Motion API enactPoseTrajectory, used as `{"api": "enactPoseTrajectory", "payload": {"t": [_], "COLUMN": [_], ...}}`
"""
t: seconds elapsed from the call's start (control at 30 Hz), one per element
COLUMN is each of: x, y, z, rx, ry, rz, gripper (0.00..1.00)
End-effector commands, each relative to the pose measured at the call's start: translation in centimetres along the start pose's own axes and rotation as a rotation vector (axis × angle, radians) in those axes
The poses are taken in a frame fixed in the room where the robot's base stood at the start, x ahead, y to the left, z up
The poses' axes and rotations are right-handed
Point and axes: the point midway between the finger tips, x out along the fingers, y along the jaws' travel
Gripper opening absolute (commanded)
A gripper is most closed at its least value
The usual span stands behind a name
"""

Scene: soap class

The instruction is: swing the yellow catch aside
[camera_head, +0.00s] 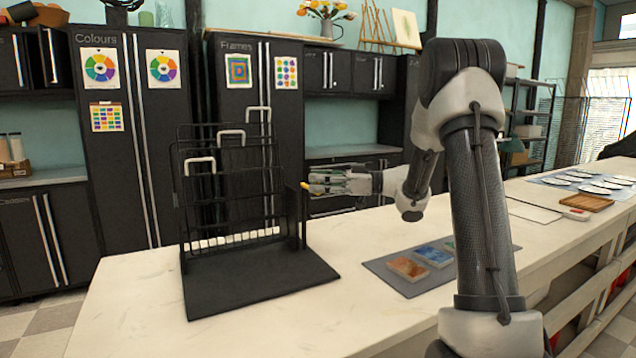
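The yellow catch (305,186) is a small yellow piece at the top of the right post of a black rack (262,278). The rack stands on the pale counter (135,318), with wire dividers and several white handles. My gripper (316,183) reaches in from the right, roughly level, with its fingertips right beside the catch. I cannot tell whether they touch it. The fingers are small and seen from the side, so their opening is unclear.
A grey mat (402,283) with several coloured blocks, including an orange-brown one (408,268) and a blue one (434,256), lies right of the rack. A white board (533,211) and a wooden tray (586,203) lie further right. The counter's front left is clear.

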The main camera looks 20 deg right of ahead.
Motion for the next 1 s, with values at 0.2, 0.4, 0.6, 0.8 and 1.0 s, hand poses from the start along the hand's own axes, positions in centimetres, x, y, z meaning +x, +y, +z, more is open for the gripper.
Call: {"api": "enactPoseTrajectory", "payload": {"t": [0.2,0.4,0.6,0.8,1.0], "x": [-4.2,-8.6,-11.0,-11.5,-11.5], "y": [0.1,0.1,0.1,0.0,0.0], "z": [0.0,0.0,0.0,0.0,0.0], "rx": [0.0,-0.001,0.0,0.0,0.0], "ry": [0.001,0.0,0.001,0.0,0.0], "rz": [0.006,0.005,0.003,0.0,0.001], "gripper": [0.33,0.33,0.33,0.33,0.33]}}
